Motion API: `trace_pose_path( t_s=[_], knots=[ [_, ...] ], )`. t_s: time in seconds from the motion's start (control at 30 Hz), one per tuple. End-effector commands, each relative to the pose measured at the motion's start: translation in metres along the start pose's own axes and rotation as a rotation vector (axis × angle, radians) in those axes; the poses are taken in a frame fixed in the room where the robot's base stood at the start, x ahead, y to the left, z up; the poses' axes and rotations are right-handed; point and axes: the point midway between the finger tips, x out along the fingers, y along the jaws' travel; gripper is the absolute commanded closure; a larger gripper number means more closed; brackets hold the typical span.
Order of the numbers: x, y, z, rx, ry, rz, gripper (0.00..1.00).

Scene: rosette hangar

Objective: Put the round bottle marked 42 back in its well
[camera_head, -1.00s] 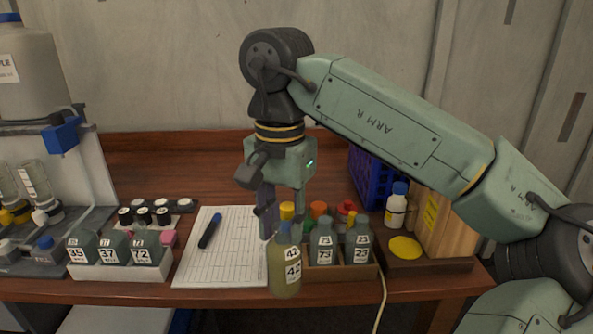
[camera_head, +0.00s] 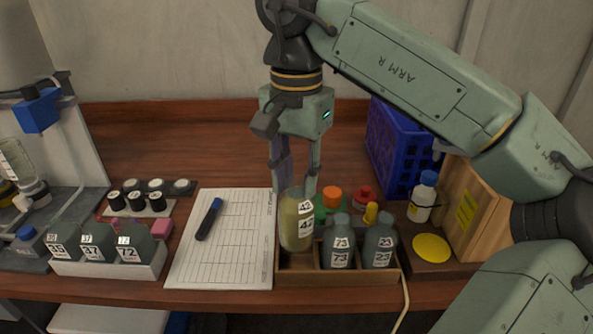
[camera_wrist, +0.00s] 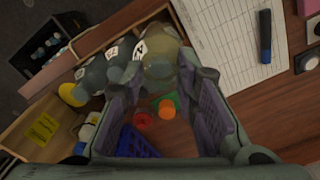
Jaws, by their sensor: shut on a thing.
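The round bottle marked 42 (camera_head: 297,228) is yellowish and roughly upright at the left end of the wooden rack (camera_head: 335,278). My gripper (camera_head: 297,188) is above it, shut on its top end; the fingers hide the cap. The bottle's base shows above the rack's front wall, and the bottle stands higher than its neighbours. It is over or partly in the left well; I cannot tell how deep. In the wrist view the bottle (camera_wrist: 160,55) lies between the fingertips (camera_wrist: 166,72).
Grey bottles 73 (camera_head: 340,245) and 23 (camera_head: 379,245) fill the wells to its right. Orange- and red-capped items (camera_head: 333,193) stand close behind. A lined sheet with a marker (camera_head: 209,219) lies left. A white rack (camera_head: 110,268) of grey bottles is farther left.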

Motion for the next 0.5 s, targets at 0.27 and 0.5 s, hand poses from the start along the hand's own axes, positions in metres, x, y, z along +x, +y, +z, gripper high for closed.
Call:
trace_pose_path(
  t_s=[0.27, 0.5],
  knots=[
    [0.026, 0.000, 0.000, -0.001, 0.001, 0.000, 0.96],
    [0.048, 0.000, 0.000, -0.001, 0.000, -0.001, 0.96]
  ],
)
